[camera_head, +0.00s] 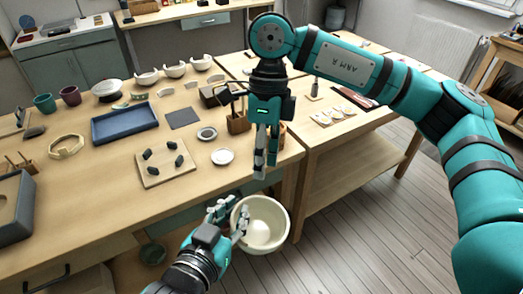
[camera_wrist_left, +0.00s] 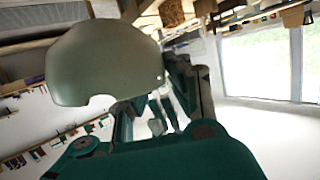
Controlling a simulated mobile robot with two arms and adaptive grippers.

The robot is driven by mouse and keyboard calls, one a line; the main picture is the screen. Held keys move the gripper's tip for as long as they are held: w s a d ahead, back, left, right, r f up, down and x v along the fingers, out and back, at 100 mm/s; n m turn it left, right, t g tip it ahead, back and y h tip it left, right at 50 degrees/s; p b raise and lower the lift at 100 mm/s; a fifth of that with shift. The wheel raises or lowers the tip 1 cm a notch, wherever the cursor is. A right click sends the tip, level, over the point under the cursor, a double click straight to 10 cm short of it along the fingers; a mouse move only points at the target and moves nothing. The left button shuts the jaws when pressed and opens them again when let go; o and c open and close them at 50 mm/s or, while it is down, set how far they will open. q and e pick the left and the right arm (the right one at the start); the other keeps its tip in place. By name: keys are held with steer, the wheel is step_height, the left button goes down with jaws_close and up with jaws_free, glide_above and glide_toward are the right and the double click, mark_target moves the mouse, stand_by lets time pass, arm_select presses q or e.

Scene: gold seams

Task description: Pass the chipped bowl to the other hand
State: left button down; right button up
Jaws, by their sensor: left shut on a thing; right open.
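The chipped bowl (camera_head: 262,226) is cream-coloured and held in the air just off the front edge of the table, above the floor. My left gripper (camera_head: 226,212) is shut on its left rim. In the left wrist view the bowl (camera_wrist_left: 106,62) shows its rounded outside, with a notch in its lower rim; the left gripper's fingers (camera_wrist_left: 158,112) show beside it, and their contact is partly hidden. My right gripper (camera_head: 266,150) is open and empty, pointing down above the bowl and apart from it.
The wooden table (camera_head: 85,205) holds a blue tray (camera_head: 125,122), a board with dark blocks (camera_head: 163,163), a white dish (camera_head: 222,156) and a wooden tool holder (camera_head: 238,123) near my right gripper. A second table (camera_head: 345,135) stands to the right. Floor (camera_head: 350,240) in front is clear.

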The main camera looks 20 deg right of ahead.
mark_target(259, 198)
steer(key=x, duration=1)
steer(key=shift+a+f, duration=0.1)
steer(key=shift+f, duration=0.1)
jaws_close()
arm_select(q)
steer(key=c, duration=1.2)
jaws_free()
